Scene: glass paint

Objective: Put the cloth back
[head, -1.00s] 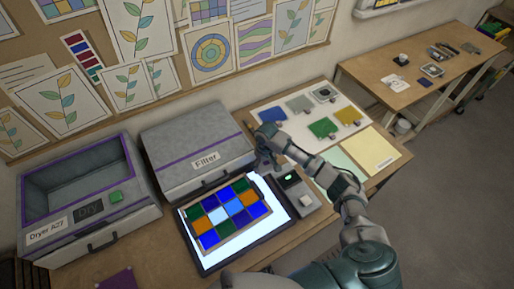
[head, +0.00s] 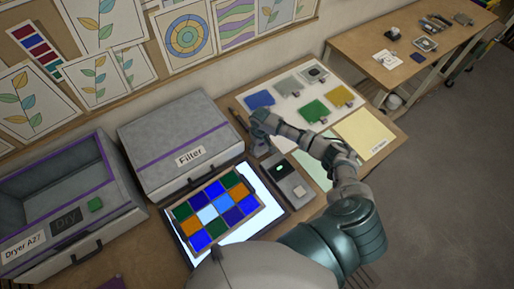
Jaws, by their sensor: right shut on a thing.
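My right gripper (head: 260,143) reaches down beside the front left edge of the white mat (head: 287,98). It is shut, but what it holds is hidden by the fingers and wrist. Flat coloured pieces, possibly cloths, lie on the mat: blue (head: 260,99), grey (head: 284,84), green (head: 314,111) and yellow (head: 340,96). I cannot tell which thing is the task's cloth. My left gripper is not in view.
A coloured glass panel (head: 217,206) lies on a lit pad (head: 246,232). Behind it stands the Filter box (head: 181,148), with the Dryer (head: 68,205) at left. A small grey device (head: 287,178) and pale sheets (head: 364,134) lie near the right arm.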

